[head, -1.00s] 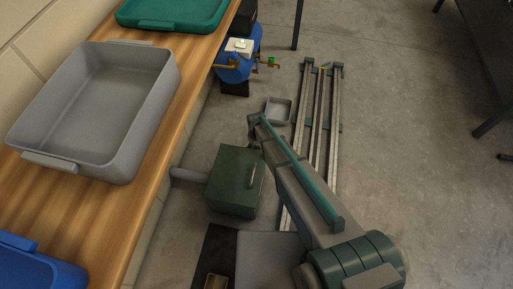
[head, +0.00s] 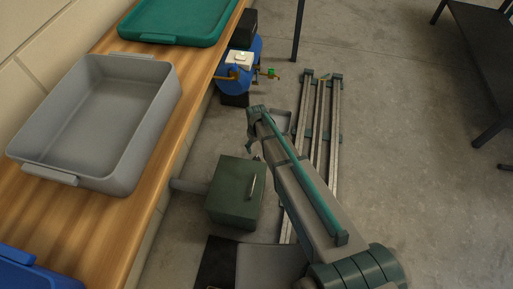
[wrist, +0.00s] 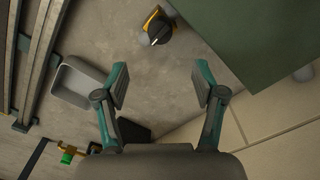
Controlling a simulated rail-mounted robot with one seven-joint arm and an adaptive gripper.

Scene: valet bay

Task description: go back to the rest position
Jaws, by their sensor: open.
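My gripper (wrist: 162,85) is open in the wrist view, with bare floor between its two fingers and nothing held. In the head view my gripper (head: 252,147) shows only in part at the far end of my arm, beside the dark green box (head: 236,192). The green box also fills the upper right of the wrist view (wrist: 250,35), apart from the fingers. A black knob with a yellow base (wrist: 158,28) shows beyond the fingertips in the wrist view.
A wooden bench (head: 150,215) on the left bears a grey tray (head: 130,165), a green tray (head: 180,20) and a blue tray (head: 40,275). A blue tank (head: 238,75) stands past it. Floor rails (head: 318,120) and a small grey bin (wrist: 78,82) lie nearby.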

